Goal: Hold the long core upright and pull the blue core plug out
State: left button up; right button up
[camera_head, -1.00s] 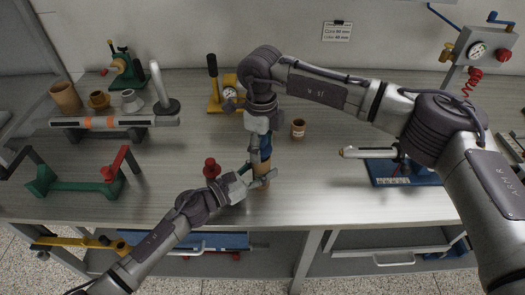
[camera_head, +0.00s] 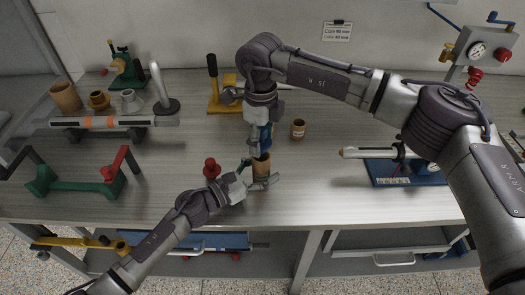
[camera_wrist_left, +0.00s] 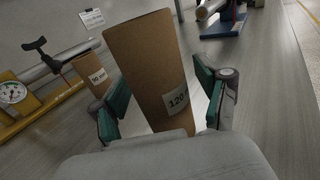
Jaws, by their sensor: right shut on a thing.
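The long brown core (camera_head: 262,168) stands upright on the bench near its front in the head view. In the left wrist view it is a tall cardboard tube with a "120" label (camera_wrist_left: 150,70). My left gripper (camera_head: 257,174) is around the core, with a green pad (camera_wrist_left: 160,95) on each side and a gap visible at the right pad. The blue core plug (camera_head: 266,134) is above the core. My right gripper (camera_head: 260,140) points down and is shut on the plug, partly hiding it. Whether the plug's lower end is clear of the core is hard to tell.
A short brown core (camera_head: 298,128) stands right of the plug; a "90 mm" tube shows in the left wrist view (camera_wrist_left: 97,75). A red knobbed part (camera_head: 211,168) is just left of the core. A yellow gauge stand (camera_head: 222,100) is behind. A blue-based fixture (camera_head: 405,172) stands at right.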

pick_arm(q)
jog(key=v, duration=1.2)
